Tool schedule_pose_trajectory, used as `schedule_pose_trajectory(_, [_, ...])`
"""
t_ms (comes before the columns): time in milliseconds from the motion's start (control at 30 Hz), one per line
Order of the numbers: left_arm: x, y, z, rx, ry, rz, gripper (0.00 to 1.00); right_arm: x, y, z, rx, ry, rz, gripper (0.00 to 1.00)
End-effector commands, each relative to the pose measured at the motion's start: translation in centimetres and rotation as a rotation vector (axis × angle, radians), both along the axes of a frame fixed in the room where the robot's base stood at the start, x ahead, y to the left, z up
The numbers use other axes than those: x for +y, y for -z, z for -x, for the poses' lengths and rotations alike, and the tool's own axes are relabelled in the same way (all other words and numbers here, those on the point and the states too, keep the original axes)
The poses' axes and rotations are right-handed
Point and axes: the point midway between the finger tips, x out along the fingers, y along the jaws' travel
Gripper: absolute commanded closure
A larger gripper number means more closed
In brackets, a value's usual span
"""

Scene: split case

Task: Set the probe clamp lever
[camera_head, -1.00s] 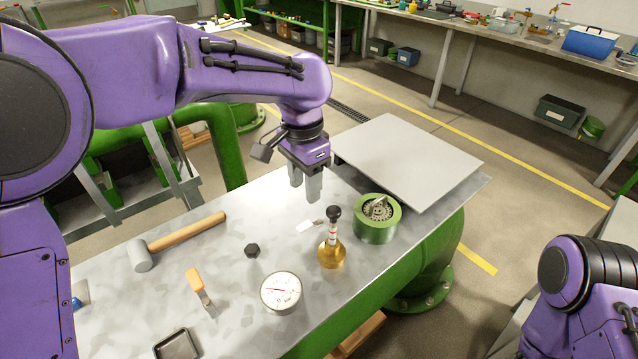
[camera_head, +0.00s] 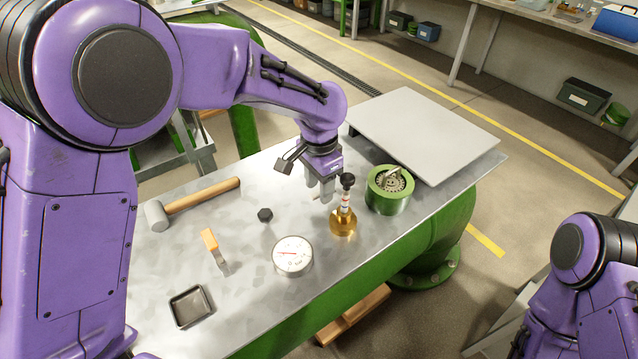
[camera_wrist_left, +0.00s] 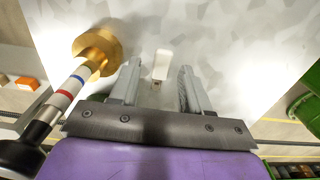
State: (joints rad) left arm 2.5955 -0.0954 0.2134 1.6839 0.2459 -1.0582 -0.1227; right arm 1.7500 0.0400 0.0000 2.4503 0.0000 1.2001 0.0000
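A brass-based probe (camera_head: 344,220) stands upright on the metal bench, with a white, red and blue banded stem and a black knob; in the wrist view its brass base (camera_wrist_left: 97,47) is at upper left. A green round housing (camera_head: 388,197) to its right carries a toothed disc with a small metal lever (camera_head: 391,174) on top. I cannot tell for certain which part is the clamp lever. My left gripper (camera_head: 325,197) points down just left of the probe's knob. Its fingers (camera_wrist_left: 160,88) are apart and empty, above a small white tag (camera_wrist_left: 162,65). My right gripper is out of view.
A grey plate (camera_head: 425,135) lies at the back right of the bench. A mallet (camera_head: 195,205), a black hex nut (camera_head: 265,215), an orange-handled tool (camera_head: 211,244), a dial gauge (camera_head: 293,256) and a small tray (camera_head: 191,306) lie to the left and front.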

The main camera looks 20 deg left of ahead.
Motion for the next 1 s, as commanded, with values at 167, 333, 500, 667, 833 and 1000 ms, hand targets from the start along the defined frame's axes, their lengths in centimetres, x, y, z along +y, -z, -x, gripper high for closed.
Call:
schedule_pose_trajectory(167, [0.0,0.0,0.0,0.001,0.000,0.000,1.00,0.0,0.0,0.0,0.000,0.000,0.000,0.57])
schedule_pose_trajectory(333, [0.0,0.0,0.1,0.001,-0.001,0.001,1.00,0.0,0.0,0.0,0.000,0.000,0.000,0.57])
schedule_pose_trajectory(500, [0.0,-0.1,0.0,0.001,0.015,0.002,1.00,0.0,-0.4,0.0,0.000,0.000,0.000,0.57])
schedule_pose_trajectory(667, [0.1,-0.3,0.0,0.003,0.070,0.002,1.00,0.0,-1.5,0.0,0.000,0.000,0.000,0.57])
schedule_pose_trajectory(833, [0.4,-0.5,-0.3,0.004,0.181,0.003,1.00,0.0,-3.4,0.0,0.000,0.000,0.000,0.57])
schedule_pose_trajectory(1000, [0.6,-0.5,-0.7,0.004,0.335,0.004,1.00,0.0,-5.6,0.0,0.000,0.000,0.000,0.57])
